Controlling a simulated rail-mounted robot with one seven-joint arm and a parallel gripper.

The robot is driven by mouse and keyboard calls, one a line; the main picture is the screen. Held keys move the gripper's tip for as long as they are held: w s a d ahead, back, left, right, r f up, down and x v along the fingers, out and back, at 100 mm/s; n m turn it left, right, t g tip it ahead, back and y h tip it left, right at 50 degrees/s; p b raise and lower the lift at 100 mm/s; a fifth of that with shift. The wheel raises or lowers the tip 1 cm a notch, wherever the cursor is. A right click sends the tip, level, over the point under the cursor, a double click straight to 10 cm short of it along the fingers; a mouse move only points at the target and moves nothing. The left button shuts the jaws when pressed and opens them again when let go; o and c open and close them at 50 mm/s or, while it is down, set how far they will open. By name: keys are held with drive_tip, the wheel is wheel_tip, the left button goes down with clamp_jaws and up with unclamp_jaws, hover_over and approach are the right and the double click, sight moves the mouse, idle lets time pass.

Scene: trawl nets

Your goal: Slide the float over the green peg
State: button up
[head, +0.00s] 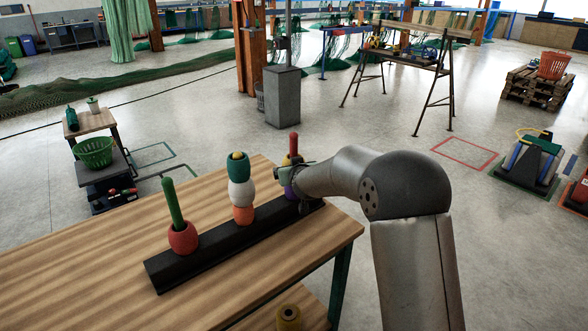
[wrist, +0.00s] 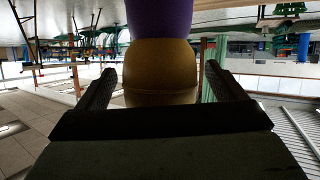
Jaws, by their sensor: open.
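A green peg (head: 174,203) stands upright at the left end of a black bar (head: 205,255), with a red float (head: 183,238) around its base. At the bar's right end, a red peg (head: 294,143) carries an ochre float (head: 290,160) above a purple float (head: 287,181). My gripper (head: 294,174) is at this right stack. In the wrist view, which looks upside down, my open gripper (wrist: 158,75) has a finger on each side of the ochre float (wrist: 158,68). The purple float (wrist: 160,15) shows beyond it. I cannot tell whether the fingers touch the float.
A middle stack has an orange float (head: 243,214), a white float (head: 241,193) and a dark green float (head: 238,170) with a yellow tip above. The wooden table (head: 110,265) is clear left of the bar.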

drive_tip(key=c, duration=1.1)
drive_tip(key=shift+r+p, duration=5.55)
drive_tip(key=shift+r, duration=3.2)
drive_tip(key=shift+c, duration=0.2)
